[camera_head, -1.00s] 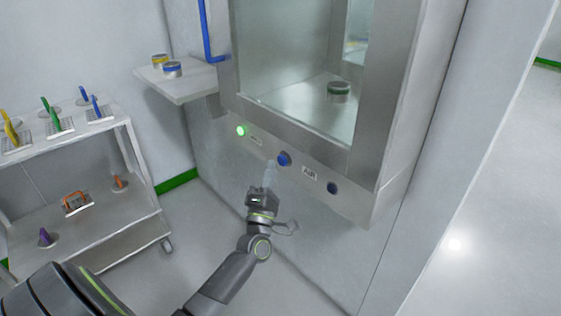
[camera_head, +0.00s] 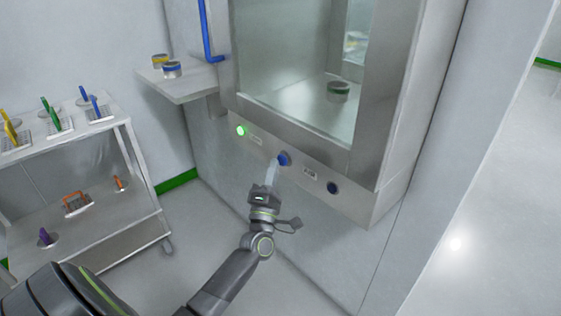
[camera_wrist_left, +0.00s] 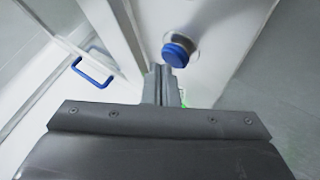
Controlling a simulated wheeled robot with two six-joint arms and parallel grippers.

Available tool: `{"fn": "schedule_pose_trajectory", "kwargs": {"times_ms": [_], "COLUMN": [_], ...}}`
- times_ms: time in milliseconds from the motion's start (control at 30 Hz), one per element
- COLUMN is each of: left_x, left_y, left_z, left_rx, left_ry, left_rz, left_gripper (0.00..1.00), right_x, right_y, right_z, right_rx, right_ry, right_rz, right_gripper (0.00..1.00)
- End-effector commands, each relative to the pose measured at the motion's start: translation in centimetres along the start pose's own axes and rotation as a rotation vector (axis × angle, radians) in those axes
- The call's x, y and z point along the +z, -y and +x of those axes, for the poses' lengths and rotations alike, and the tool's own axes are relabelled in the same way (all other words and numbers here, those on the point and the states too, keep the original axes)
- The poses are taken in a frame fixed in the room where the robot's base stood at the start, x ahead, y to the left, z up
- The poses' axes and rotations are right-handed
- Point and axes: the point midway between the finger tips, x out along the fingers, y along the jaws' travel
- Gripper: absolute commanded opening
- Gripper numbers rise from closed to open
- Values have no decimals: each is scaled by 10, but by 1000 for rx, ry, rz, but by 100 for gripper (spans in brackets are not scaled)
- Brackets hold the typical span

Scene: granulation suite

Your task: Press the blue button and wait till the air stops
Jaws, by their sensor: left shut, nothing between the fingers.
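The blue button (camera_head: 284,158) sits on the steel front panel below the glass window. It also shows large in the left wrist view (camera_wrist_left: 175,53), on a round metal collar. My left gripper (camera_head: 274,168) is shut and empty, pointing up at the panel. Its fingertips are just lower left of the button in the head view. In the left wrist view the fingertips (camera_wrist_left: 161,72) are just below and left of it; I cannot tell whether they touch. A second, darker blue button (camera_head: 333,188) is to the right, beyond the AIR label (camera_head: 310,173). My right gripper is out of view.
A green lamp (camera_head: 240,130) is lit at the panel's left. A green-banded container (camera_head: 338,91) stands behind the glass. A blue handle (camera_head: 206,35) is at the chamber's left edge. A shelf (camera_head: 185,90) holds two tins. A cart (camera_head: 112,222) with tools stands at left.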

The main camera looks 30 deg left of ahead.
Motion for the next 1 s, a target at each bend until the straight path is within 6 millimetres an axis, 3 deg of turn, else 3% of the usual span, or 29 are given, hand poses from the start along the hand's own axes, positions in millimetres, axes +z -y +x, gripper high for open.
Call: {"fn": "schedule_pose_trajectory", "kwargs": {"times_ms": [1000], "left_x": [5], "left_y": [5], "left_z": [7], "left_rx": [0], "left_ry": [0], "left_rz": [0], "left_gripper": [0], "right_x": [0], "right_y": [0], "right_z": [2], "right_rx": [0], "right_ry": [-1], "right_rz": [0], "right_gripper": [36]}}
